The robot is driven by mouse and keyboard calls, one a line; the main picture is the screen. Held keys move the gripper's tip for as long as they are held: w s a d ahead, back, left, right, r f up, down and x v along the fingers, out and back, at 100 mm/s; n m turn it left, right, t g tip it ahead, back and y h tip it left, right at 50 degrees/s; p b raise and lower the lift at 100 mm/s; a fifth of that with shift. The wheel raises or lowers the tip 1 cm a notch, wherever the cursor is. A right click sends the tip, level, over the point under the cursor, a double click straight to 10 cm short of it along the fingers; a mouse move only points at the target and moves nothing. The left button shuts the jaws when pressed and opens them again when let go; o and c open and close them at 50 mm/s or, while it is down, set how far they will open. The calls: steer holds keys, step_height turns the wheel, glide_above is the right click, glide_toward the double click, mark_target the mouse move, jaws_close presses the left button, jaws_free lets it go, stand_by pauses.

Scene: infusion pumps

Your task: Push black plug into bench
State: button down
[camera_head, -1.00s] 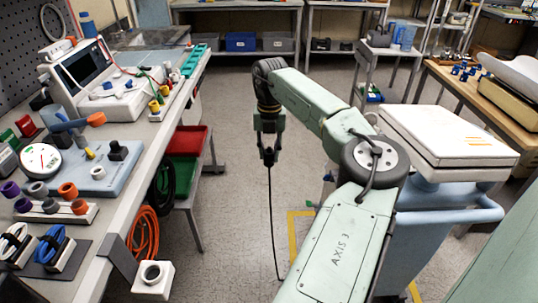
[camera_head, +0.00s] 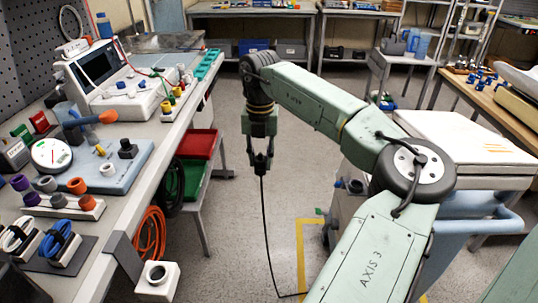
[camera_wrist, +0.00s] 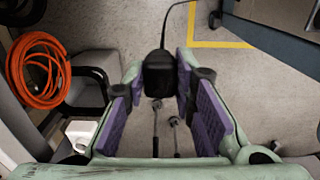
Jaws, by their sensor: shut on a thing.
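My gripper (camera_head: 260,158) is over the open floor, right of the bench (camera_head: 120,225). It is shut on a black plug (camera_head: 261,164), which also shows between the purple finger pads in the wrist view (camera_wrist: 159,75). Metal prongs (camera_wrist: 157,112) point from the plug back toward the palm side of that view. A black cord (camera_head: 268,235) hangs from the plug to the floor. A white block with a round dark-rimmed opening (camera_head: 157,279) sticks out at the bench's near edge. It shows at lower left in the wrist view (camera_wrist: 82,133), apart from the plug.
An orange cable coil (camera_head: 150,232) hangs on the bench side. Red (camera_head: 196,144) and green (camera_head: 192,177) bins stand below the bench. A pump-like device with a screen (camera_head: 95,75) stands on it. A blue-grey cart (camera_head: 450,215) is at right.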

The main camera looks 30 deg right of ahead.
steer(key=s+a, duration=0.3)
steer(key=a, duration=0.8)
steer(key=s+a+p, duration=0.1)
steer(key=s+a, duration=0.2)
steer(key=a, duration=0.8)
steer(key=s+a, duration=0.3)
steer(key=a, duration=0.8)
steer(key=shift+s+f+b, duration=0.15)
steer(key=shift+f+b, duration=2.45)
steer(key=shift+b, duration=0.6)
steer(key=shift+d+b, duration=0.15)
steer(key=shift+b, duration=0.3)
steer(key=shift+b, duration=0.35)
steer(key=shift+f+b, duration=1.4)
steer(key=shift+b, duration=0.25)
steer(key=c, duration=1.2)
jaws_free()
steer(key=shift+c, duration=0.2)
steer(key=shift+r, duration=0.15)
